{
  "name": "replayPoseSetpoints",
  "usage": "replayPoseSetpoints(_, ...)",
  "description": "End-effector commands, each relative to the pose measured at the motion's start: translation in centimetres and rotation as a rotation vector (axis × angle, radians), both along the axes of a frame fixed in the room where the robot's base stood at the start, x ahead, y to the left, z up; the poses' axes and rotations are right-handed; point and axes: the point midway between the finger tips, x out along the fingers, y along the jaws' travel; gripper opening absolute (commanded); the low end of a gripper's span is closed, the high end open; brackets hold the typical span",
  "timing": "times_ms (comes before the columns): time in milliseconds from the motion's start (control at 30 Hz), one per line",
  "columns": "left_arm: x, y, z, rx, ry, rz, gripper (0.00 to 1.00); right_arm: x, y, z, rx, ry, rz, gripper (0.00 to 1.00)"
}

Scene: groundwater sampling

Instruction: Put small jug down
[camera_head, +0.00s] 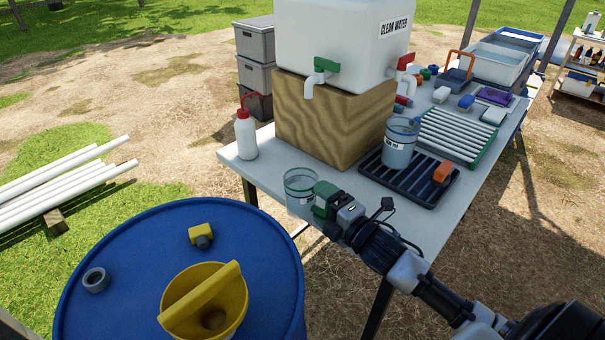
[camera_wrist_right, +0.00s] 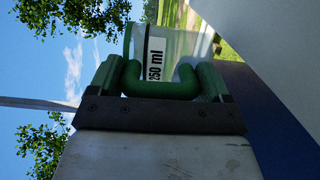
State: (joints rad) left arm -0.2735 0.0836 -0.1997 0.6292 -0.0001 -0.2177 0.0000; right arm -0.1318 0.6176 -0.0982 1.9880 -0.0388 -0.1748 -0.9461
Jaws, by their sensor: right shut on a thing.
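The small jug (camera_head: 299,190) is clear with a green handle and rim, and it is at the near edge of the table (camera_head: 262,172) beside the blue drum. My right gripper (camera_head: 328,203) is shut on its handle. In the right wrist view, the gripper (camera_wrist_right: 163,88) closes around the green handle, and the small jug (camera_wrist_right: 187,45) shows a "250 ml" label. The jug looks roughly upright. I cannot tell for sure whether its base touches the table. My left gripper is not in view.
The wooden block (camera_head: 335,120) under the clean water tank (camera_head: 340,35) stands behind the jug. A larger jug (camera_head: 399,150) sits on the black rack (camera_head: 425,185) to the right. A wash bottle (camera_head: 246,138) stands left. The blue drum (camera_head: 130,260) holds a yellow funnel (camera_head: 190,300).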

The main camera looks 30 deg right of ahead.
Motion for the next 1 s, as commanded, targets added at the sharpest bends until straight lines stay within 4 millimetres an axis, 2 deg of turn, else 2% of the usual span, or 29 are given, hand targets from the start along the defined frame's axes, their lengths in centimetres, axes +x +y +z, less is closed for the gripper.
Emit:
replayPoseSetpoints(33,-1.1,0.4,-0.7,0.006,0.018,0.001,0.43,1.4,-2.8,0.5,-0.015,-0.004,-0.003,0.42)
replayPoseSetpoints(100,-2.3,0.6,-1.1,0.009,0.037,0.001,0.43,2.9,-6.2,2.0,-0.016,-0.007,-0.012,0.42)
replayPoseSetpoints(200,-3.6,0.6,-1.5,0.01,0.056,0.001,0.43,4.3,-10.0,4.2,-0.013,-0.005,-0.031,0.42)
replayPoseSetpoints(300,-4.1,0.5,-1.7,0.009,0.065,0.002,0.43,5.0,-12.6,6.2,-0.008,-0.003,-0.05,0.42)
replayPoseSetpoints(400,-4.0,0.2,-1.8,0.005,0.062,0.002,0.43,5.4,-14.1,7.4,-0.004,-0.001,-0.062,0.42)
replayPoseSetpoints(533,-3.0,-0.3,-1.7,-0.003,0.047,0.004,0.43,6.2,-14.4,7.5,0.005,0.0,-0.069,0.42)
replayPoseSetpoints(700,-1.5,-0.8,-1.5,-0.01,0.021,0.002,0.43,9.1,-12.6,5.7,0.01,-0.001,-0.068,0.42)
replayPoseSetpoints(1000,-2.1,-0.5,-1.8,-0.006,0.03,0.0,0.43,14.3,-9.3,1.7,0.005,0.002,-0.067,0.42)
